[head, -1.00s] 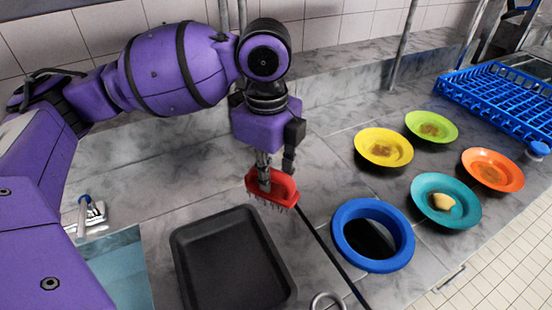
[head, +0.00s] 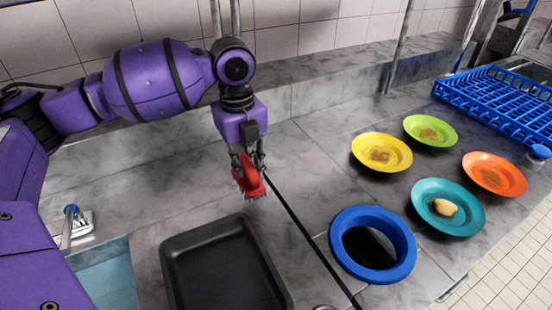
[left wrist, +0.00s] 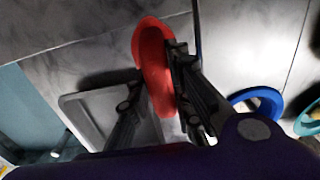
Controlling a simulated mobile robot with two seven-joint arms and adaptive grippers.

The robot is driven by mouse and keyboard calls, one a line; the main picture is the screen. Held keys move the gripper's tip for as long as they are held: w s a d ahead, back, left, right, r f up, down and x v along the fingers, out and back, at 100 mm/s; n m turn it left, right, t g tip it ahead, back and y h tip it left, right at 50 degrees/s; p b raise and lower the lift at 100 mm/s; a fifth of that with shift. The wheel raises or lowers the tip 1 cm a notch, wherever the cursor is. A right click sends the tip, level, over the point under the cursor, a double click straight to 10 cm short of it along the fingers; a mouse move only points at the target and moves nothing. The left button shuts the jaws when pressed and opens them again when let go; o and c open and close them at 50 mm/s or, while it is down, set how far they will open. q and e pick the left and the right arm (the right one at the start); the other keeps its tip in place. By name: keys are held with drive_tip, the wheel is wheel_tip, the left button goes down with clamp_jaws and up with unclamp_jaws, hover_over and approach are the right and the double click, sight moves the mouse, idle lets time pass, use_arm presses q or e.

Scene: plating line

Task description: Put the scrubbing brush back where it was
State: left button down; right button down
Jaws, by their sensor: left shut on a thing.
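The red scrubbing brush (head: 248,180) is held by my left gripper (head: 248,162), above the counter just behind the black tray. The brush is tilted, with its bristles toward the lower right. In the left wrist view the brush (left wrist: 153,62) sits between the two fingers of the left gripper (left wrist: 158,85), which are shut on it. Whether the bristles touch the counter I cannot tell. My right gripper is in neither view.
A black tray (head: 190,240) lies in front of the brush, with a sink basin (head: 108,275) and tap (head: 72,225) to its left. A blue ring (head: 345,255) surrounds a dark hole. Yellow (head: 367,162), green (head: 430,118), orange (head: 513,170) and teal (head: 430,192) plates stand right. A blue rack (head: 455,90) is behind.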

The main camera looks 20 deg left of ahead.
use_arm(q)
drive_tip(key=f, duration=0.1)
drive_tip(key=w+a+f, duration=0.1)
drive_tip(key=shift+w+a+f, duration=0.3)
drive_tip(key=shift+f, duration=0.1)
drive_tip(key=f, duration=0.3)
drive_tip(key=shift+w+a+f, duration=0.2)
drive_tip(key=shift+f, duration=0.1)
drive_tip(key=c, duration=1.6)
unclamp_jaws()
drive_tip(key=shift+f, duration=0.15)
wheel_tip(320, 180, up, 12)
drive_tip(key=shift+s+a+r, duration=0.1)
drive_tip(key=shift+r, duration=0.15)
